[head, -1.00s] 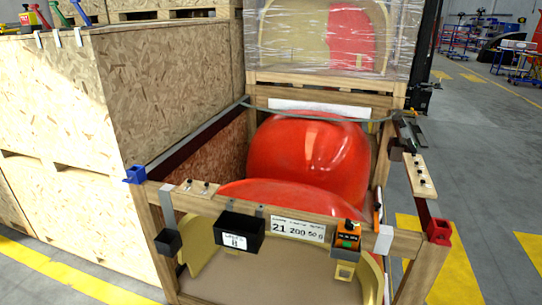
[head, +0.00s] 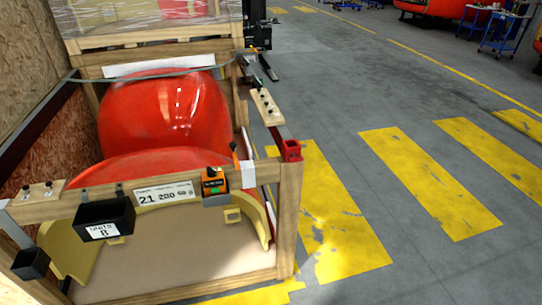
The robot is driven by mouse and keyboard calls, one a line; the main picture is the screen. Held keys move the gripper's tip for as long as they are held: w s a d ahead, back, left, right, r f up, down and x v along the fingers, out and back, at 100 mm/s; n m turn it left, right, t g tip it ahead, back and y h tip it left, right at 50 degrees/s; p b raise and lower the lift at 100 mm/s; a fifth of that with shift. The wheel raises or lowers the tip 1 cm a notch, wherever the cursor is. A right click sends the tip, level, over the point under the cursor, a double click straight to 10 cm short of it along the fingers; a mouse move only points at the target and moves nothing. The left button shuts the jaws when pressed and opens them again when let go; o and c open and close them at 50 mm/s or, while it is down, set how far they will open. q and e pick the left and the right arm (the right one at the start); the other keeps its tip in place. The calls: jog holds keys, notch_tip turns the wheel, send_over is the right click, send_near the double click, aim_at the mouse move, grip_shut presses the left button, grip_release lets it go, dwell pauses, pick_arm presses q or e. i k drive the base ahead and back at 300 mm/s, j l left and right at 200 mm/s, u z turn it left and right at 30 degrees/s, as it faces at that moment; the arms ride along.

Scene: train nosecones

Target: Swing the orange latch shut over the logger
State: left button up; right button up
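The logger (head: 214,185) is a small dark and orange box with a green part. It sits at the right of the crate's front rail in the head view, in a light grey holder (head: 216,200). A thin orange lever (head: 235,155), which looks like the latch, stands up just right of the logger, apart from its front. Whether it touches the holder is too small to tell. Neither of my grippers is in view.
The wooden crate (head: 180,290) holds red nosecones (head: 165,110). A black bin (head: 105,217) and a white label (head: 163,192) are on its front rail. A red corner block (head: 291,150) tops the right post. Grey floor with yellow stripes (head: 335,220) lies open to the right.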

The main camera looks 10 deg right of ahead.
aim_at(233, 145)
jog(key=l+z, duration=0.45)
jog(key=i+l+z, duration=0.2)
jog(key=l+z, duration=0.2)
jog(key=l, duration=0.1)
